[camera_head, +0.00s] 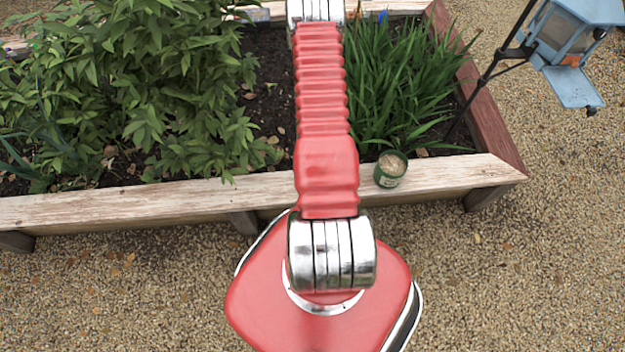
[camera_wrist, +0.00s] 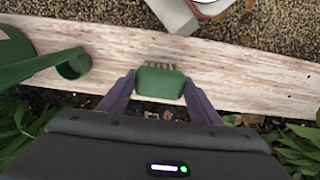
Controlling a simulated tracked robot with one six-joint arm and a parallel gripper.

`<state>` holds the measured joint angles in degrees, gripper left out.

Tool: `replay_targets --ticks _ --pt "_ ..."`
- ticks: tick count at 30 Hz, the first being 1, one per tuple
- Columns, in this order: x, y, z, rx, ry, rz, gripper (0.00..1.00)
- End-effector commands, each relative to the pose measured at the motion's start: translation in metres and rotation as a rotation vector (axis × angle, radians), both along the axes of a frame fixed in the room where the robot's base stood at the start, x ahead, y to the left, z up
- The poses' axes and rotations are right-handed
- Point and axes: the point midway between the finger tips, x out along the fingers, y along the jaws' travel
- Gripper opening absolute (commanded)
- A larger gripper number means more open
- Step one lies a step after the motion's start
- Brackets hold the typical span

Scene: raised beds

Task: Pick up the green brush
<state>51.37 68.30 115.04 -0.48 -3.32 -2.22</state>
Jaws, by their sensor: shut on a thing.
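The green brush (camera_wrist: 160,83) shows in the wrist view, with a smooth green block and tan bristles along its top edge. My gripper (camera_wrist: 158,88) has one grey finger on each side of the block and is shut on it. The brush appears over the pale wooden rail of the raised bed; I cannot tell whether it touches the wood. In the head view my arm reaches over the bed, and neither the gripper nor the brush can be seen.
A green tin with pale contents (camera_head: 390,169) stands on the bed's front rail (camera_head: 440,180). A larger green object (camera_wrist: 40,66) lies left of the brush in the wrist view. Leafy plants (camera_head: 130,80) fill the bed. A blue feeder (camera_head: 570,45) hangs at the right.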

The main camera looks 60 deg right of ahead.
Motion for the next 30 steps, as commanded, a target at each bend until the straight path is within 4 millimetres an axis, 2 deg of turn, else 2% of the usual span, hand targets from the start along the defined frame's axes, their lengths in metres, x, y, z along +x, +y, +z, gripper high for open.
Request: replay_targets --ticks 5,17,23,30 --pt "0.000 0.000 0.000 0.000 0.000 0.000 0.34" --pt "0.001 -0.001 0.006 -0.002 -0.001 0.000 0.34" --pt "0.001 -0.001 0.024 -0.002 -0.002 -0.001 0.34" --pt "0.001 -0.001 0.058 -0.004 -0.002 -0.001 0.34"
